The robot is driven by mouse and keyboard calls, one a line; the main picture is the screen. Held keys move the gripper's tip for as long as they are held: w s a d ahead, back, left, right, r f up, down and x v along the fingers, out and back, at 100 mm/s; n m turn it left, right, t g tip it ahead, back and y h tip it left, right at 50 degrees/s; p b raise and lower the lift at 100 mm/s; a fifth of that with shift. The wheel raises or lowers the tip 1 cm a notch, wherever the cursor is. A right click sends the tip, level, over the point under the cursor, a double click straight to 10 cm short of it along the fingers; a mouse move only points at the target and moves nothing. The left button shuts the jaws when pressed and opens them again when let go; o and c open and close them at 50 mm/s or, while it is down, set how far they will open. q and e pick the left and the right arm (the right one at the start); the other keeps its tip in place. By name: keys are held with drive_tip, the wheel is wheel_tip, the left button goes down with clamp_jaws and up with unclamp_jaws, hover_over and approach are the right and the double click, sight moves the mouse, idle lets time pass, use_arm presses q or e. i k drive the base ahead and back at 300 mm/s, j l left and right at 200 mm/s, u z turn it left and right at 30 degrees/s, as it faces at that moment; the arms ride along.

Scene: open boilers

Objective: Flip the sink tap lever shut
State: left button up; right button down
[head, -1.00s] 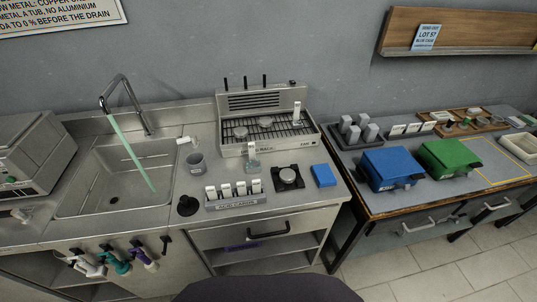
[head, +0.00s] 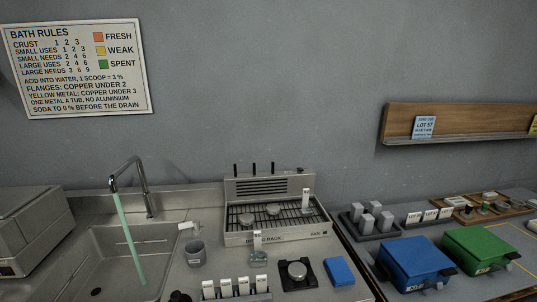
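The sink tap (head: 143,185) is a tall grey gooseneck at the back of the steel sink (head: 110,240) on the left. A pale green stream of water (head: 127,235) runs from its spout down into the basin. A small whitish lever-like piece (head: 187,225) sits on the counter side just right of the tap's base; I cannot tell for sure that it is the tap lever. Neither of my grippers is in the head view.
A grey cup (head: 195,254) stands right of the sink, close to the whitish piece. A drying rack (head: 275,216), a row of white-labelled holders (head: 236,290) and a blue block (head: 339,271) occupy the counter. Blue (head: 415,262) and green (head: 477,250) bins stand on the right bench.

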sight(196, 224)
drive_tip(key=i+j+z, duration=0.2)
drive_tip(key=j, duration=0.2)
drive_tip(key=j+z, duration=0.2)
drive_tip(key=j, duration=0.15)
drive_tip(key=j+z, duration=0.2)
drive_tip(key=j, duration=0.2)
